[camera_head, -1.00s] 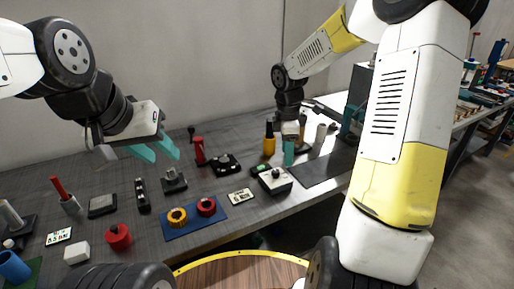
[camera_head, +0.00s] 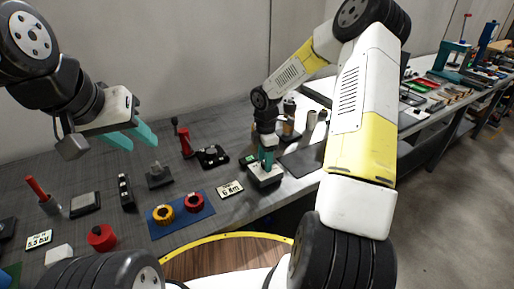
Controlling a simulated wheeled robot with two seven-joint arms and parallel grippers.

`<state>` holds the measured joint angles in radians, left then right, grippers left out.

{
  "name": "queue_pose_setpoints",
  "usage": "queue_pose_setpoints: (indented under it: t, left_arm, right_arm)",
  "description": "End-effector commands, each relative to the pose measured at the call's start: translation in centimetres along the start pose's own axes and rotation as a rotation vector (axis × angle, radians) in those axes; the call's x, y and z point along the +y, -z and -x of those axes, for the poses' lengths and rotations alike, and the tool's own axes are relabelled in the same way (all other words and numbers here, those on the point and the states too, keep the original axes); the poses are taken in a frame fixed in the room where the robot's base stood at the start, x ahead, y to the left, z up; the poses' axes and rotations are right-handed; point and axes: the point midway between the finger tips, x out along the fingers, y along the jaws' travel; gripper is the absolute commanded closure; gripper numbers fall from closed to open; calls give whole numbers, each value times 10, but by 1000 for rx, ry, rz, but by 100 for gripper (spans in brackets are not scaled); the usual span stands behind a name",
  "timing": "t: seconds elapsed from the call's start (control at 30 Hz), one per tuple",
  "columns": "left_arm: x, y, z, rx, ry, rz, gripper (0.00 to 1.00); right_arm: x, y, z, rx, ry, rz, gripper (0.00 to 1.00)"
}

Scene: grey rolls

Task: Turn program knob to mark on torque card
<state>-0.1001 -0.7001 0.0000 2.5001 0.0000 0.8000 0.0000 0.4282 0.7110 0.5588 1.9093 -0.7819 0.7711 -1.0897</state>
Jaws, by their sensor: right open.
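A small white-and-black box (camera_head: 262,179) stands near the table's front edge; in the earlier frame it shows a dark knob on top. My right gripper (camera_head: 267,160) is open, its teal fingers pointing down at the top of the box. The fingers hide the knob, and I cannot tell whether they touch it. A white card (camera_head: 230,189) reading about "6 N.m" lies left of the box; its finer marks are too small to read. My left gripper (camera_head: 130,138) is open and empty above the back left of the table.
A blue mat (camera_head: 181,222) holds a yellow ring (camera_head: 163,215) and a red ring (camera_head: 194,202). Another card (camera_head: 39,240) lies at the left. A black device (camera_head: 212,156) and a red-handled tool (camera_head: 185,142) stand behind. A dark mat (camera_head: 304,160) lies right of the box.

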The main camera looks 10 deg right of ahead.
Motion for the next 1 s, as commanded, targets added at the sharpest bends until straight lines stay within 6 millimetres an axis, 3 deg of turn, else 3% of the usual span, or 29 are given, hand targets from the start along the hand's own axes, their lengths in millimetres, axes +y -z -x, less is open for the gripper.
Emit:
queue_pose_setpoints:
  t: [0.2,0.47,1.0]
  left_arm:
    - [0,0,0,0,0,0,64]
    - [0,0,0,0,0,0,64]
    - [0,0,0,0,0,0,64]
  right_arm:
    - [0,0,-1,0,0,0,51]
    - [0,0,0,0,0,-1,100]
    - [0,0,0,-1,-1,-126,100]
